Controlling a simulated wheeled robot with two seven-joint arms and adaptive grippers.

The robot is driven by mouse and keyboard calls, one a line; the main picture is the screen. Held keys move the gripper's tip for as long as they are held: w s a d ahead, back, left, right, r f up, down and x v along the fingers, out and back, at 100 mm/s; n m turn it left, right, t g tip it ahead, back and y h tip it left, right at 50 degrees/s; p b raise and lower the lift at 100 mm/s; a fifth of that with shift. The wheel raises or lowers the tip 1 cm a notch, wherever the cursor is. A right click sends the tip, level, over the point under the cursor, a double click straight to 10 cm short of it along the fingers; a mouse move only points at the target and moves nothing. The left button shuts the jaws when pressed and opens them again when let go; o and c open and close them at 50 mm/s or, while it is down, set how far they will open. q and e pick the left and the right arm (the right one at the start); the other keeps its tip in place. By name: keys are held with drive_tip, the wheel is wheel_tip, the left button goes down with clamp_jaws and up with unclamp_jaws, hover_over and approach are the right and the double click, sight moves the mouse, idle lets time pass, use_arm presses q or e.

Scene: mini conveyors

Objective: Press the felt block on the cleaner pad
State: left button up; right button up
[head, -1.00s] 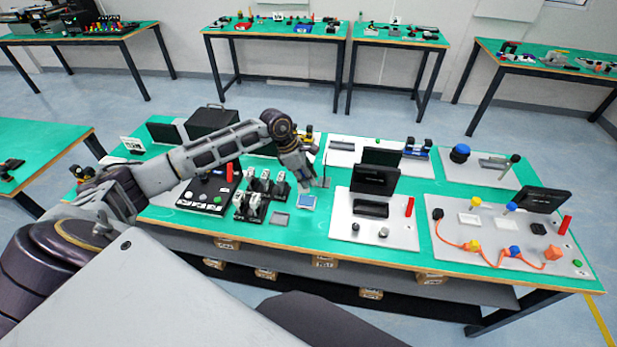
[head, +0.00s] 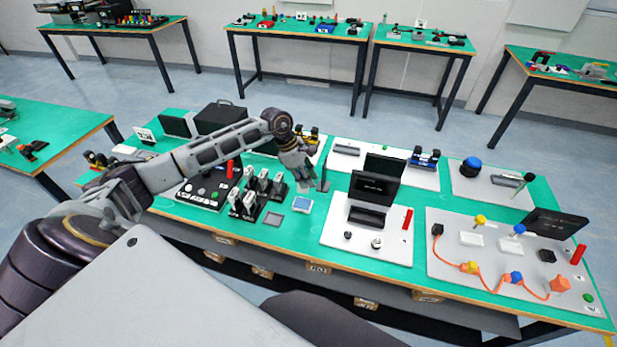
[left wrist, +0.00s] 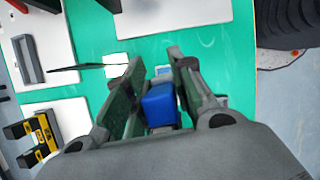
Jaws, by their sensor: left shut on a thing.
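My left gripper (head: 304,182) is above the bench, just behind a small square pad with a pale blue-grey face (head: 302,205), which looks like the cleaner pad. In the left wrist view the gripper (left wrist: 158,62) is shut on a blue block (left wrist: 160,104), which looks like the felt block. The block sits between the two fingers; in the head view the hand hides it. Whether the block touches anything below cannot be told. My right gripper is not in view.
Several upright white-and-black pieces stand in a black holder (head: 243,213) left of the pad. A grey square (head: 273,219) lies beside it. A white board (head: 335,231) with a dark screen (head: 375,187) is to the right.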

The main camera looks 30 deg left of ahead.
use_arm(q)
drive_tip(key=shift+s+m, duration=0.1)
drive_tip(key=shift+m, duration=0.2)
drive_tip(key=shift+s+a, duration=0.15)
drive_tip(key=shift+m, duration=0.3)
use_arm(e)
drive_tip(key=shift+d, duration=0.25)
use_arm(q)
drive_tip(key=shift+g, duration=0.3)
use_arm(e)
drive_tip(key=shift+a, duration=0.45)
